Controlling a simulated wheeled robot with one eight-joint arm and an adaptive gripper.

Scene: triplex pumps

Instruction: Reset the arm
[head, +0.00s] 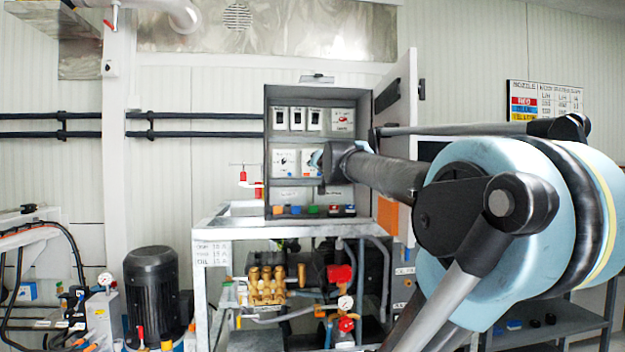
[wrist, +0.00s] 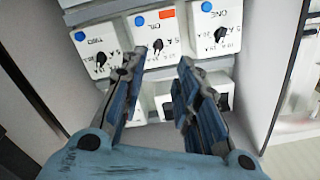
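My gripper (wrist: 158,68) is open in the wrist view, with a clear gap between its two blue-grey fingers and nothing held. It points into the open grey control cabinet (head: 268,150). In the wrist view the fingertips lie in front of a row of white switch boxes with black rotary knobs: a left one (wrist: 101,58), a middle one (wrist: 158,45) and a right one (wrist: 219,33). Whether a fingertip touches anything, I cannot tell. In the head view my gripper (head: 318,160) is small and mostly hidden behind my wrist.
The cabinet door (head: 402,100) stands open at the right, close to my arm. Below are a metal frame (head: 208,234), brass pump parts (head: 265,287) and red valves (head: 339,274). A black motor (head: 152,290) stands at left. A nozzle chart (head: 545,100) hangs at right.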

